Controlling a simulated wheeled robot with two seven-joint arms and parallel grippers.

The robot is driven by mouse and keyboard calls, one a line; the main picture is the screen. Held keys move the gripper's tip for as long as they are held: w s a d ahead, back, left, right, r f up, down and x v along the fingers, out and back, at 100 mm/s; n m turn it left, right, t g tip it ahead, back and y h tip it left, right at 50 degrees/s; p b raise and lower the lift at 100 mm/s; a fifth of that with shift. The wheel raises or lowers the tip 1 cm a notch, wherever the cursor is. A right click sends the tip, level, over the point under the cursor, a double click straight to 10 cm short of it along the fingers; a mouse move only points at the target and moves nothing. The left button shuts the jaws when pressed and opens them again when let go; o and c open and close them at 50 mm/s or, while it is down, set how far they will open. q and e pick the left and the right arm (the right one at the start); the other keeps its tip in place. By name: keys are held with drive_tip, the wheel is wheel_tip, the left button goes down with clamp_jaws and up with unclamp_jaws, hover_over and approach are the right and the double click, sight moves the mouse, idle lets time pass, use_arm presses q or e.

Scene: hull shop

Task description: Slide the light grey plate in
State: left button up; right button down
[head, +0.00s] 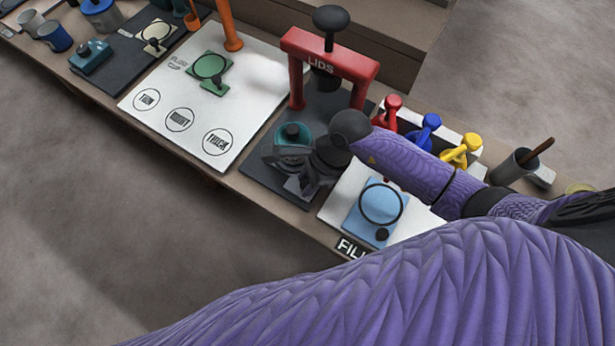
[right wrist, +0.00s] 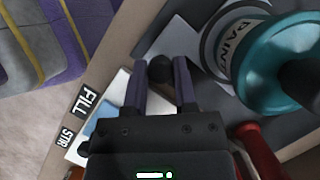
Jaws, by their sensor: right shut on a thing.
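My right gripper (right wrist: 159,72) is shut on the dark round knob (right wrist: 160,67) of the light grey plate (right wrist: 180,42). The plate shows as a flat grey piece beyond the fingertips, beside the paint can (right wrist: 215,45) with its teal top (right wrist: 283,62). How far the plate sits in its slot is hidden. In the head view my right gripper (head: 303,178) is low at the front of the dark mat, just before the teal-topped can (head: 292,134). My left gripper is not in view.
The red LIDS press (head: 329,64) stands behind the can. A light blue plate with a ring (head: 380,207) lies to the right, by the FILL label. Red (head: 388,112), blue (head: 427,130) and yellow (head: 461,151) pieces stand behind my forearm. The white board (head: 222,98) is left.

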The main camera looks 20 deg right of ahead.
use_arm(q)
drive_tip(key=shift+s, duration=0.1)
use_arm(e)
drive_tip(key=shift+w+d, duration=0.15)
drive_tip(key=w+d+b, duration=0.1)
drive_tip(key=w+d, duration=0.1)
drive_tip(key=d, duration=0.1)
drive_tip(key=shift+w+d+b, duration=0.1)
drive_tip(key=shift+w+b, duration=0.1)
drive_tip(key=shift+b, duration=0.2)
drive_tip(key=c, duration=0.9)
unclamp_jaws()
drive_tip(key=o, duration=0.5)
drive_tip(key=shift+r, duration=0.2)
use_arm(q)
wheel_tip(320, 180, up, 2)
drive_tip(key=p, duration=0.4)
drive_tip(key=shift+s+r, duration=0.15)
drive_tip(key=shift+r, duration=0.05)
use_arm(e)
drive_tip(key=v, duration=0.9)
drive_tip(key=shift+d+r, duration=0.1)
drive_tip(key=shift+r, duration=0.15)
